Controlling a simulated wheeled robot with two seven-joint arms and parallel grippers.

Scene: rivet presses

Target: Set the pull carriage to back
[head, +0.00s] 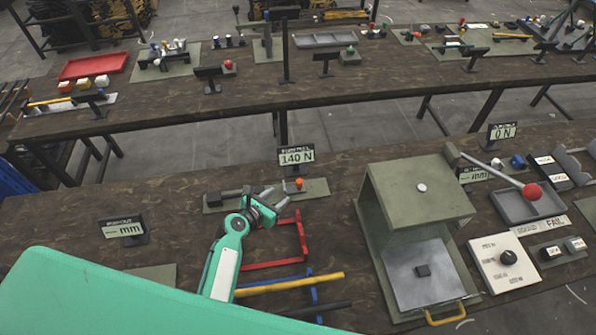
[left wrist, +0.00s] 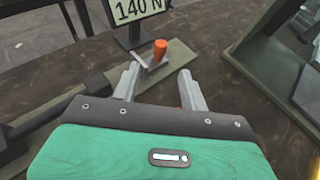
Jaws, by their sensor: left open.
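In the left wrist view the orange knob (left wrist: 160,49) is ahead of my fingers, near the middle. A dark block (head: 222,198) is at the plate's left end. My left gripper (head: 278,199) is open and empty, just short of the knob, its fingertips apart from it. My right gripper is not in view.
A red frame (head: 303,236) lies right of my left arm, with yellow (head: 305,282) and blue bars nearer. A big olive press (head: 418,190) stands to the right. A "mm" sign (head: 124,230) stands at left. Bare bench lies between it and the rig.

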